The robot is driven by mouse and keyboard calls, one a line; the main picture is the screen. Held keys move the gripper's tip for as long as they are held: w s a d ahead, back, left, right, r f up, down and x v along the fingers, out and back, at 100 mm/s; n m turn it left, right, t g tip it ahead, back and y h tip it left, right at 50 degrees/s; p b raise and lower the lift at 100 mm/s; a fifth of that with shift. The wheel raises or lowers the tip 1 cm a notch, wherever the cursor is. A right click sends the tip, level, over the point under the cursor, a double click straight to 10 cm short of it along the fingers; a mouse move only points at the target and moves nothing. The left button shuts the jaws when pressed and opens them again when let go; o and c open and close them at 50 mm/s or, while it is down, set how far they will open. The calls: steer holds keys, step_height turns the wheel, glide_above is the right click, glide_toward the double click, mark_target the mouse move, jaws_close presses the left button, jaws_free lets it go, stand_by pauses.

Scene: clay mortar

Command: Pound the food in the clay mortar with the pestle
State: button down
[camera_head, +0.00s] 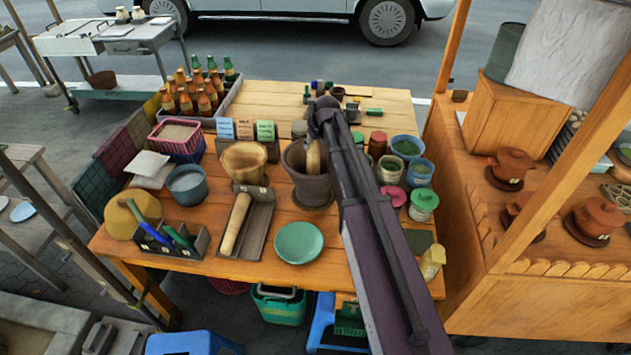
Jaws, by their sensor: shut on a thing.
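The clay mortar (311,190), dark grey-brown and deep, stands on the wooden table near its middle. A light wooden pestle (313,157) is upright in its mouth, with its lower end hidden inside the mortar. My gripper (315,133) is above the mortar and shut on the pestle's upper part. My arm comes in from the lower right and covers part of the mortar's right side. I cannot see the food inside the mortar or whether the pestle touches the bottom.
A wooden mortar (244,162) stands left of the clay one. A long wooden pestle (236,222) lies in a dark tray in front of it. A green plate (298,243) is near the front edge. Blue tubs (407,147) and jars crowd the right; bottles (195,93) stand back left.

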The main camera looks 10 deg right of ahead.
steer(key=shift+r, duration=0.15)
step_height(320, 180, up, 5)
steer(key=p, duration=0.5)
steer(key=shift+r+p, duration=0.15)
steer(key=shift+p, duration=0.15)
steer(key=shift+w, duration=0.1)
step_height(320, 180, down, 6)
steer(key=b, duration=0.6)
steer(key=shift+r, duration=0.2)
steer(key=shift+r+p, duration=0.1)
steer(key=shift+p, duration=0.2)
step_height(320, 180, up, 5)
steer(key=p, duration=0.5)
steer(key=shift+r, duration=0.15)
